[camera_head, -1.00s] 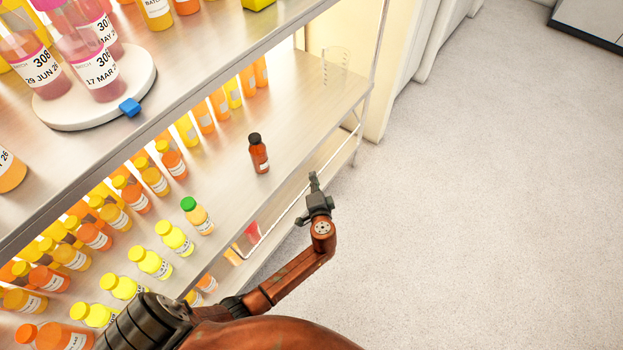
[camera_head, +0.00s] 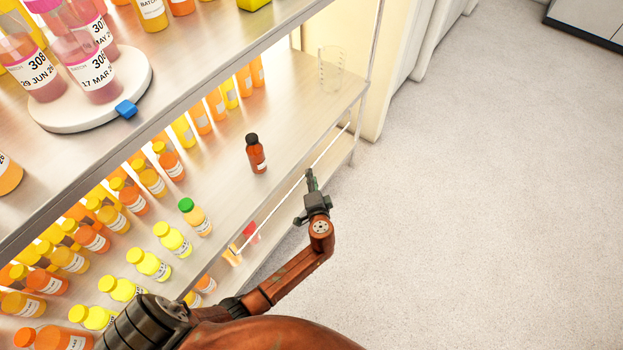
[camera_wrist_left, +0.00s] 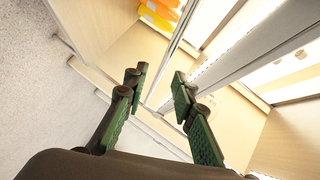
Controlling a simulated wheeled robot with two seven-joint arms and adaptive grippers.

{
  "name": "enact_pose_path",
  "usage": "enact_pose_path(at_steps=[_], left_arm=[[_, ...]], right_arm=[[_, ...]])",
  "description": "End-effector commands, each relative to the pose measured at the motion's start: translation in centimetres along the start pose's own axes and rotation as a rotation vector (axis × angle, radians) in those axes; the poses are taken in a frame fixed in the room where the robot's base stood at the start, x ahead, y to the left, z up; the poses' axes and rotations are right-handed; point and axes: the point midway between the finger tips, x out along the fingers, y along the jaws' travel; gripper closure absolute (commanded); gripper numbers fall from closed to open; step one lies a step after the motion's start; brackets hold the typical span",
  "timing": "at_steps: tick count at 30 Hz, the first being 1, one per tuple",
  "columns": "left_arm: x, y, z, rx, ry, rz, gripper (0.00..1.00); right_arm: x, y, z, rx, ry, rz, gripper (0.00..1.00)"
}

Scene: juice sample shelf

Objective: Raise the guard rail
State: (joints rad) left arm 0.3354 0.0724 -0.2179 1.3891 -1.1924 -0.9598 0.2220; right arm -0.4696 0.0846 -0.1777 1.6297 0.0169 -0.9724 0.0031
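The guard rail (camera_head: 282,203) is a thin white bar along the front of the lower shelf (camera_head: 232,185), running diagonally up to the right in the head view. My left gripper (camera_head: 303,197) is at the rail's outer side, around its middle. In the left wrist view its two green-padded fingers (camera_wrist_left: 158,85) are apart. A thin pale bar shows between and beyond them; I cannot tell if it is the rail, or if a finger touches the rail. My right gripper is not in view.
A dark red bottle (camera_head: 256,154) and a green-capped bottle (camera_head: 196,217) stand near the shelf front, with several yellow-capped bottles to the left. A clear beaker (camera_head: 331,70) stands at the far end. The upper shelf holds a white round stand (camera_head: 140,92). Floor (camera_head: 480,220) at right is clear.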

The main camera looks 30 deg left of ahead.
Motion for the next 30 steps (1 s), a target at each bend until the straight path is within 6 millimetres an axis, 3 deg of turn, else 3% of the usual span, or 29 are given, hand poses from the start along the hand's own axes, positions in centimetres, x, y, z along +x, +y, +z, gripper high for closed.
enact_pose_path(at_steps=[5, 18, 24, 30], left_arm=[[-1.5, 0.1, 0.0, -0.001, 0.0, 0.002, 0.76], [-10.0, 0.1, 0.0, -0.001, -0.001, 0.003, 0.76], [-11.8, 0.1, 0.0, 0.0, 0.0, 0.001, 0.76], [-12.0, 0.0, 0.0, 0.001, 0.0, 0.0, 0.76]], right_arm=[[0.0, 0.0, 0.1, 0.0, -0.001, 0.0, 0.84], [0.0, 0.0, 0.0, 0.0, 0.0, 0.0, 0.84], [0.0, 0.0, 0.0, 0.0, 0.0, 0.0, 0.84], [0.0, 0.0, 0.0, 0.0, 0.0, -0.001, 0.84]])
